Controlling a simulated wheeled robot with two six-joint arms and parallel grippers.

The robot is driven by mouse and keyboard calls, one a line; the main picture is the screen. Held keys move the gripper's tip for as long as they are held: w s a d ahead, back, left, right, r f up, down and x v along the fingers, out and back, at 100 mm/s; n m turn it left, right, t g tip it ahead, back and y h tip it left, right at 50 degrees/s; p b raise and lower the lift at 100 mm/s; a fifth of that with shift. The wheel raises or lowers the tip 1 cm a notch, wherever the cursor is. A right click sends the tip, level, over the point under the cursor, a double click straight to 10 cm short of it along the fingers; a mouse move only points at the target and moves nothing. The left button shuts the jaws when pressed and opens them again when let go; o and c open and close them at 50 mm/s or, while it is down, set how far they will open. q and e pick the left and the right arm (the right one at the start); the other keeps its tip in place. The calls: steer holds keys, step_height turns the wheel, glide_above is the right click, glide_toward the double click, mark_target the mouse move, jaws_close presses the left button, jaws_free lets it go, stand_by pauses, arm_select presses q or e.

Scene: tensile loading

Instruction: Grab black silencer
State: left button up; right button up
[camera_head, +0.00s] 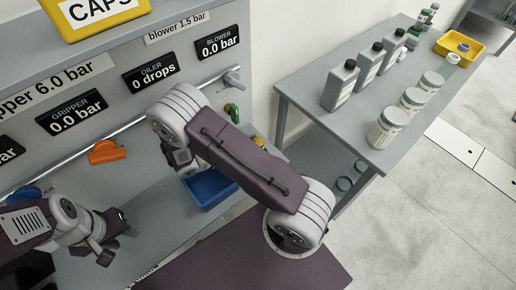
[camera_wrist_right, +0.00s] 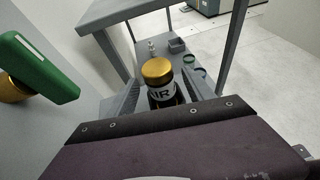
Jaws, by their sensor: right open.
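In the right wrist view, my right gripper (camera_wrist_right: 161,76) is open, with one grey finger on each side of a short upright cylinder (camera_wrist_right: 158,73). The cylinder has a gold top, a pale label ending in "IR" and a dark lower part. I cannot tell whether the fingers touch it, or whether it is the black silencer. No other piece stands out as a black silencer. In the head view my right arm hides most of that gripper. My left gripper (camera_head: 115,240) is at the lower left, in front of the panel; its opening is unclear.
A green valve handle (camera_wrist_right: 38,65) juts from the panel close to my right gripper's left. An orange handle (camera_head: 107,152) and a blue bin (camera_head: 208,188) are near my arms. A grey table (camera_head: 335,120) with bottles and jars stands at the right.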

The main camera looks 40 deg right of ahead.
steer(key=x, duration=0.4)
steer(key=shift+d+f, duration=0.1)
steer(key=shift+d, duration=0.1)
steer(key=shift+a, duration=0.1)
steer(key=shift+c, duration=0.9)
jaws_close()
steer(key=r+p, duration=0.2)
steer(key=s+r+p, duration=0.1)
steer(key=r+p, duration=0.2)
steer(key=shift+r, duration=0.3)
steer(key=s+r+p, duration=0.4)
steer(key=s+r, duration=0.1)
steer(key=s, duration=0.5)
steer(key=shift+s+d+r, duration=0.2)
steer(key=shift+s+d, duration=0.05)
steer(key=shift+d, duration=0.1)
